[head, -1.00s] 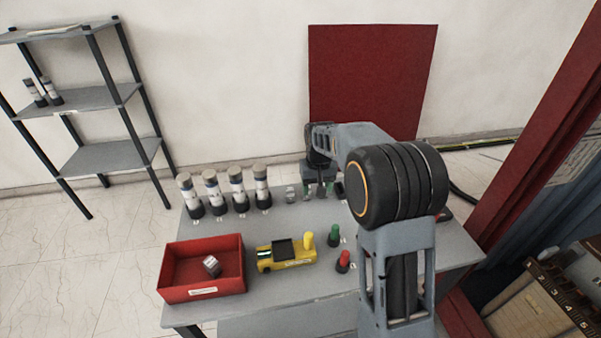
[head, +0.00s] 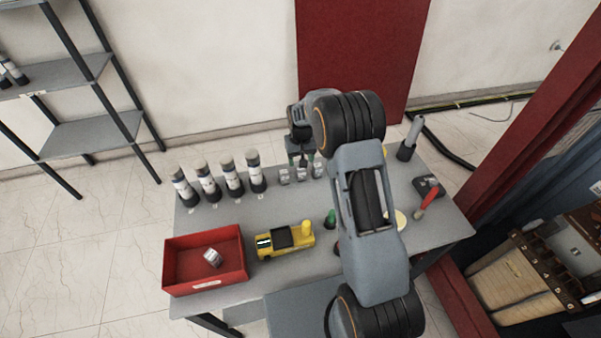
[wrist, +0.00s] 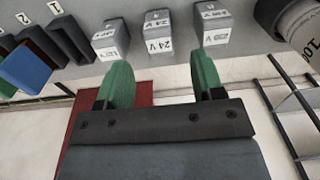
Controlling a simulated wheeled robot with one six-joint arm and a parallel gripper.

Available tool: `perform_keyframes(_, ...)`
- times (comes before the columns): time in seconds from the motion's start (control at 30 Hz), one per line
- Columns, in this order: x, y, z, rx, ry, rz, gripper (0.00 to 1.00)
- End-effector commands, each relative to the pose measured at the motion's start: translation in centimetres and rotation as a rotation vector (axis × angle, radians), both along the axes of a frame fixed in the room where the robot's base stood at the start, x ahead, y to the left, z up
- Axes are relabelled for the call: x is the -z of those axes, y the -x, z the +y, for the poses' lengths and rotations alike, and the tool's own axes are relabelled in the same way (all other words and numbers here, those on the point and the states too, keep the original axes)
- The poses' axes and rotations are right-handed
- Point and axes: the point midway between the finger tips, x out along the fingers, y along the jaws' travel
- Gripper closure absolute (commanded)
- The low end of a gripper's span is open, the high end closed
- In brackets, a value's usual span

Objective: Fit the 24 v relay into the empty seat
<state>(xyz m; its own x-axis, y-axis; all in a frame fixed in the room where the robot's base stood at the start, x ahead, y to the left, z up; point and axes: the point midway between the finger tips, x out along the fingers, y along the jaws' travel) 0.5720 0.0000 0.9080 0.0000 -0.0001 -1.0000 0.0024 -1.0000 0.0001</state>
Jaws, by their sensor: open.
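The 24 V relay (wrist: 158,32) is a small grey block with a white "24 V" label, in the middle of a row of three in the wrist view. In the head view the row stands near the table's back edge, and the middle block (head: 302,174) is partly hidden near my gripper. My gripper (wrist: 160,75) is open and empty. Its two green fingers are spread to either side of the 24 V block's line, apart from it. I cannot make out an empty seat for certain.
Similar blocks flank it closely, left (wrist: 110,38) and right (wrist: 213,24). Several dark-based cylinders (head: 230,176) stand left of the row. A yellow device (head: 270,243), a green knob (head: 330,217) and a red-handled tool (head: 428,199) are nearer. My arm hides part of the table.

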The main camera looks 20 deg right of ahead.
Motion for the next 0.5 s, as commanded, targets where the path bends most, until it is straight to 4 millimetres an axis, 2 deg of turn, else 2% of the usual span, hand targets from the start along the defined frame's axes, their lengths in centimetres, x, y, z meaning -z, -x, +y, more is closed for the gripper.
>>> perform_keyframes(0.17, 1.2, 0.1, -0.1, 0.002, 0.000, 0.004, 0.38)
perform_keyframes(0.4, 4.4, 0.2, -0.1, 0.003, 0.000, 0.003, 0.38)
perform_keyframes(0.5, 5.1, 0.2, -0.1, 0.003, 0.000, 0.002, 0.38)
